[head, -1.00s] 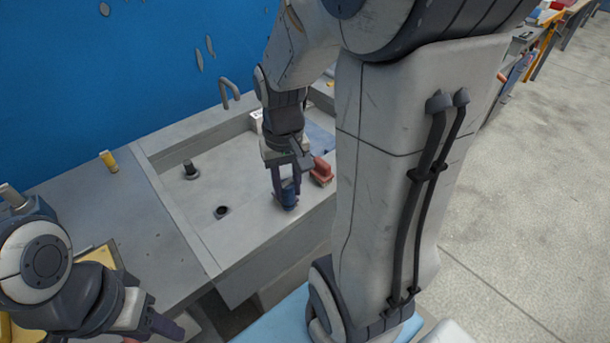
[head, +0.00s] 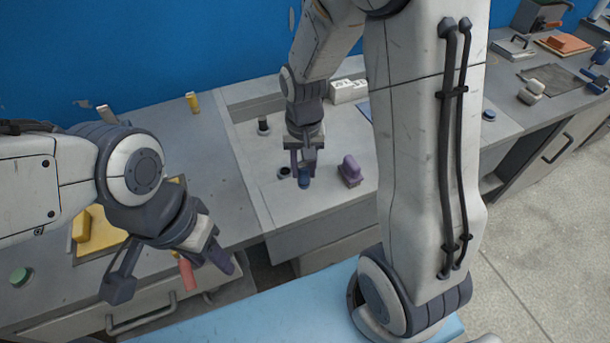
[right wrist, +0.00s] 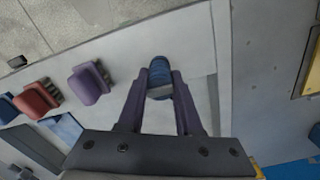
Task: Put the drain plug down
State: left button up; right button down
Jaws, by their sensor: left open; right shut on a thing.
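The drain plug (head: 304,177) is a small blue piece in my right gripper (head: 304,170), low over the grey sink, just right of the dark drain hole (head: 284,172). I cannot tell whether it touches the surface. In the right wrist view the blue plug (right wrist: 158,80) sits between the two fingertips of my right gripper (right wrist: 160,88), which is shut on it. My left gripper (head: 170,273) is open at the lower left over the bench's front edge. A red bar shows between its fingers, and I cannot tell whether they touch.
A purple block (head: 350,172) stands right of the plug; it shows in the right wrist view beside a red block (right wrist: 35,99). A black upright post (head: 263,126) and a white box (head: 348,91) are behind.

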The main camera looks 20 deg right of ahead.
aim_at(304, 178)
jog(key=shift+f, duration=1.8)
jog(key=shift+f, duration=0.1)
jog(key=shift+f, duration=0.15)
jog(key=c, duration=0.6)
grip_release()
jog(key=shift+r, duration=0.2)
